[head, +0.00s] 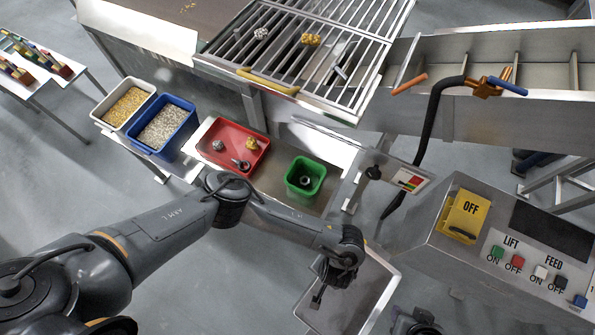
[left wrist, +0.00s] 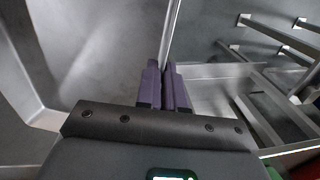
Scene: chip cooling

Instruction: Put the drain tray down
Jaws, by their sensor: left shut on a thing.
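The drain tray (head: 372,275) is a shallow grey metal tray at the bottom middle of the head view, tilted in the picture. My left gripper (head: 318,296) is at its left part, with my wrist covering some of the tray. In the left wrist view, the dark purple fingers of my left gripper (left wrist: 165,88) are closed on a thin upright metal edge of the tray (left wrist: 172,35). Whether anything bears the tray from below cannot be told. A dark part at the bottom edge of the head view looks like my right gripper (head: 415,322); its jaws cannot be made out.
A metal shelf holds a red tray (head: 260,160) with small parts and a green bin (head: 319,172). Blue (head: 184,115) and white (head: 143,92) bins stand left. A slatted grate (head: 310,50) is behind. A control panel (head: 520,245) stands right. Grey floor (head: 215,280) shows below.

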